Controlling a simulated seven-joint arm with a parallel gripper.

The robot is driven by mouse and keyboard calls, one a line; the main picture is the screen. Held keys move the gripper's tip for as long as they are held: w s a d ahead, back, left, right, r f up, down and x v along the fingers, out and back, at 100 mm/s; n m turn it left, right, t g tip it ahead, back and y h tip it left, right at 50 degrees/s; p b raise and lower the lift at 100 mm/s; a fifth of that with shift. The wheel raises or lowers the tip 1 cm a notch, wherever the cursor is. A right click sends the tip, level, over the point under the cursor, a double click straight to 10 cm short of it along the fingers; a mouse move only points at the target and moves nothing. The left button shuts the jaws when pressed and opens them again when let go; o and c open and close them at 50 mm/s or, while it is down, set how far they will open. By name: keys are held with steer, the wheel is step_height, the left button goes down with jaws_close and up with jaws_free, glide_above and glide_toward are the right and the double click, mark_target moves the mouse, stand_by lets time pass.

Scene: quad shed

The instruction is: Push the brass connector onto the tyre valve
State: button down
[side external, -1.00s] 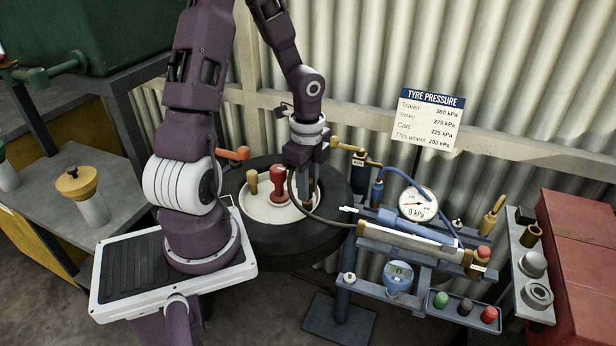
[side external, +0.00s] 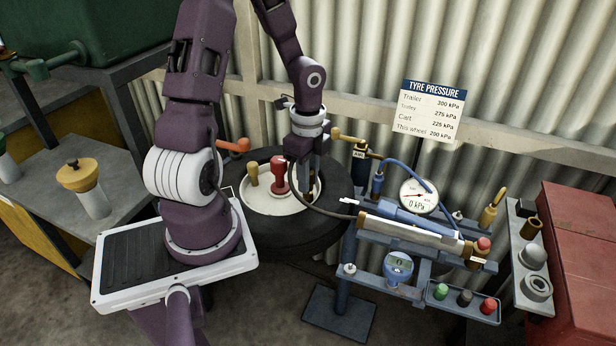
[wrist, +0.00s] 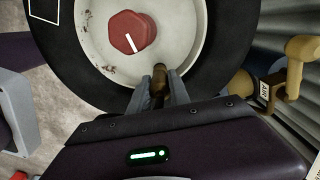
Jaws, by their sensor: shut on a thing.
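My gripper (side external: 308,188) points down over the inner edge of the tyre's pale wheel rim (side external: 262,205). In the wrist view its two grey fingers (wrist: 160,76) are shut on the brass connector (wrist: 160,88), and the connector's front end shows between the tips. A dark hose (side external: 335,213) runs from near the gripper toward the bench on the right. The black tyre (side external: 330,218) lies flat around the rim. The tyre valve is hidden by the gripper and connector; I cannot tell whether the connector touches it.
A red knob (side external: 279,175) and an ochre knob (side external: 253,174) stand on the wheel just left of my gripper. An ochre tap lever (wrist: 303,48) marked AIR is to the right. The dial gauge (side external: 418,196) shows 0 kPa on the blue bench frame.

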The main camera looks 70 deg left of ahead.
steer(key=shift+f, duration=0.6)
steer(key=c, duration=1.5)
jaws_free()
steer(key=shift+r, duration=5.5)
steer(key=shift+d+r, duration=0.25)
steer(key=shift+d, duration=0.05)
steer(key=s+d+r+n+t, duration=0.2)
steer(key=s+d+r+n, duration=0.2)
steer(key=d, duration=0.4)
steer(key=s+d+r+n+t, duration=0.3)
steer(key=s+d+r+n, duration=0.2)
steer(key=d+r+n, duration=0.2)
steer(key=shift+d+r+t, duration=0.15)
steer(key=shift+d+t, duration=0.15)
steer(key=shift+d, duration=0.2)
